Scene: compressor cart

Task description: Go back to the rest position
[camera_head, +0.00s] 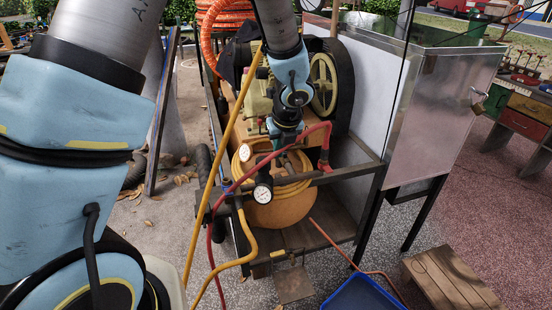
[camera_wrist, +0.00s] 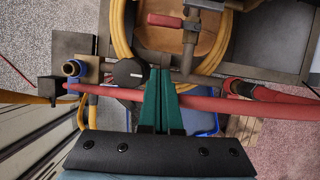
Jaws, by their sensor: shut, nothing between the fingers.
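My gripper (camera_wrist: 160,72) shows in the wrist view with its two green fingers together and nothing between them. The fingers cross in front of a red hose (camera_wrist: 215,103); whether they touch it I cannot tell. A dark round gauge (camera_wrist: 128,72) is just left of the fingertips. In the head view my arm reaches down over the compressor cart, and the gripper end is above the orange-tan tank (camera_head: 278,208), partly hidden among hoses. Two white-faced gauges (camera_head: 262,193) are near it on the cart's front rail.
A blue bin (camera_head: 362,292) and wooden step (camera_head: 450,280) are on the floor.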

